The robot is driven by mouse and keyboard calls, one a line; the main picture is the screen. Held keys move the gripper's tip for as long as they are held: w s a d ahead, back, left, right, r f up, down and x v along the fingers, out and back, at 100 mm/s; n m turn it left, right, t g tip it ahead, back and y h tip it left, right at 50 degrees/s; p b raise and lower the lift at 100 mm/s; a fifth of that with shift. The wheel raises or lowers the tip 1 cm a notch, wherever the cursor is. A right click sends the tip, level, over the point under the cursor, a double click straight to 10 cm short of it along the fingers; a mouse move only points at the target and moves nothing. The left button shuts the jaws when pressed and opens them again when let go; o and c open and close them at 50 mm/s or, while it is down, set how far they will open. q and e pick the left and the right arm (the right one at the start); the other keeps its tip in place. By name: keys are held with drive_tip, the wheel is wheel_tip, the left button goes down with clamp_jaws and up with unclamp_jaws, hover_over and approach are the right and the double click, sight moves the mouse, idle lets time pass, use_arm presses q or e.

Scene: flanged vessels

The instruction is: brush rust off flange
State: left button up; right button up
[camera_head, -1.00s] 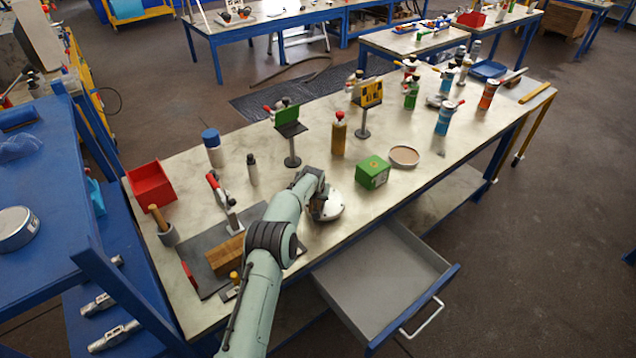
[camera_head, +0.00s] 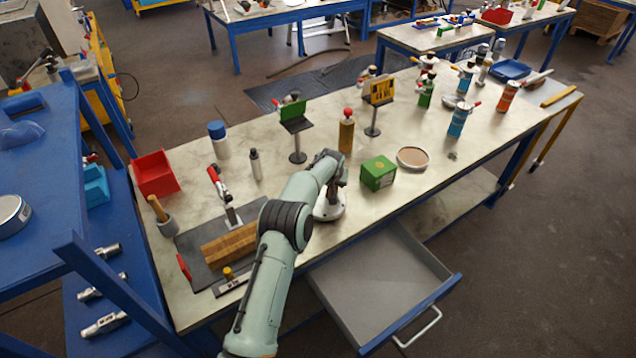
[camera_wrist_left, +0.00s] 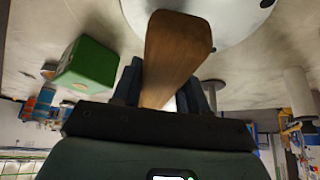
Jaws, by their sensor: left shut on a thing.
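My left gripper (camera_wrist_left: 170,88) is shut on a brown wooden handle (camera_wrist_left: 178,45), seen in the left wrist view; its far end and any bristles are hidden. A white round piece with dark holes, likely the flange (camera_wrist_left: 235,18), lies just beyond the handle. In the head view the white round piece (camera_head: 330,207) stands on the workbench, partly covered by my left wrist. Whether the handle's tool touches it cannot be told. No rust is clearly visible. My right gripper is out of view.
A green box (camera_head: 379,173) and a round shallow dish (camera_head: 412,157) stand right of my wrist. An amber bottle (camera_head: 346,135) and a sign stand (camera_head: 298,140) are behind. A wooden block (camera_head: 229,245) lies left. The drawer (camera_head: 380,285) is open in front.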

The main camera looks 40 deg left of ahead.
use_arm(q)
drive_tip(key=shift+r, duration=0.6)
drive_tip(key=shift+w+r, duration=0.15)
drive_tip(key=shift+r, duration=1.7)
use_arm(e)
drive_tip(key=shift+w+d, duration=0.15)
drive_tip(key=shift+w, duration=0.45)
